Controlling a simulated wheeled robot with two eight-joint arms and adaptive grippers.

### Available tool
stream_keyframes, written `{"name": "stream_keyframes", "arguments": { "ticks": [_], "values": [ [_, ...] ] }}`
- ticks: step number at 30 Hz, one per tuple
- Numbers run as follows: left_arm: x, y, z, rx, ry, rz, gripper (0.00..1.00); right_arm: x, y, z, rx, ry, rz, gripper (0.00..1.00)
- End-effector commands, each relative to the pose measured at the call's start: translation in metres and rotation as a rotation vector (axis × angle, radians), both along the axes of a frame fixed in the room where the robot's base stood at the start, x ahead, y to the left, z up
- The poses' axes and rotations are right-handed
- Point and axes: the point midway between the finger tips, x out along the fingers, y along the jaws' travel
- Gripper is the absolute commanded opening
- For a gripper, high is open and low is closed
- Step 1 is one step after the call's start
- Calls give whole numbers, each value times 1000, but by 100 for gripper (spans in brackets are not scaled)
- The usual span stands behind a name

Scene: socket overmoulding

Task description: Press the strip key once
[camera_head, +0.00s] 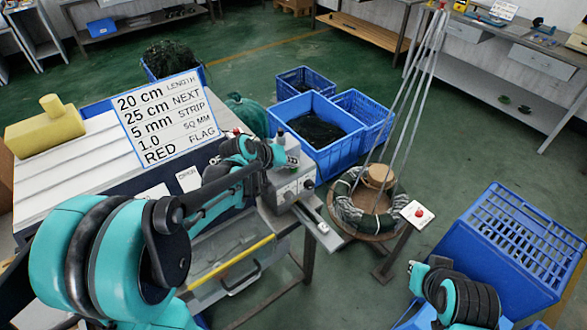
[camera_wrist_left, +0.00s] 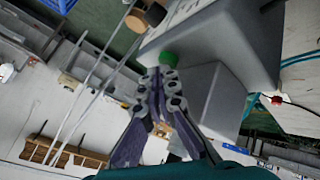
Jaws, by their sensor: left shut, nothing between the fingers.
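The grey machine (camera_head: 292,189) stands at the end of the bench, with small knobs on its front. In the left wrist view the machine's grey housing (camera_wrist_left: 235,45) fills the upper right. A round green key (camera_wrist_left: 169,59) sticks out of it; no label on it is readable. My left gripper (camera_wrist_left: 167,76) is shut and empty, its fingertips right at the green key. I cannot tell whether they touch it or stop just short. In the head view the left arm reaches over the bench to the machine and hides part of it.
A sign board (camera_head: 168,118) with cutting values stands on the bench. Blue crates (camera_head: 320,150) stand behind the machine. A wire coil (camera_head: 350,215) under a rod frame is to its right, near a red button on a stand (camera_head: 418,212). A blue slatted crate (camera_head: 520,250) stands at lower right.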

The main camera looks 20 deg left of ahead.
Motion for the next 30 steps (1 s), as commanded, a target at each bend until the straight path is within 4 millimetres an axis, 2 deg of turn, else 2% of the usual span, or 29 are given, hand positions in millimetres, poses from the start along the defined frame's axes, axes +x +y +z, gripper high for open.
{"name": "stream_keyframes", "arguments": {
  "ticks": [20, 30],
  "values": [
    [0, 0, -5, 0, 0, 0, 0, 0, 0, -3, 0, 0, 0, 0],
    [0, 0, 11, 0, 0, 0, 0, 0, 0, 9, 0, 0, 0, 0]
  ]
}}
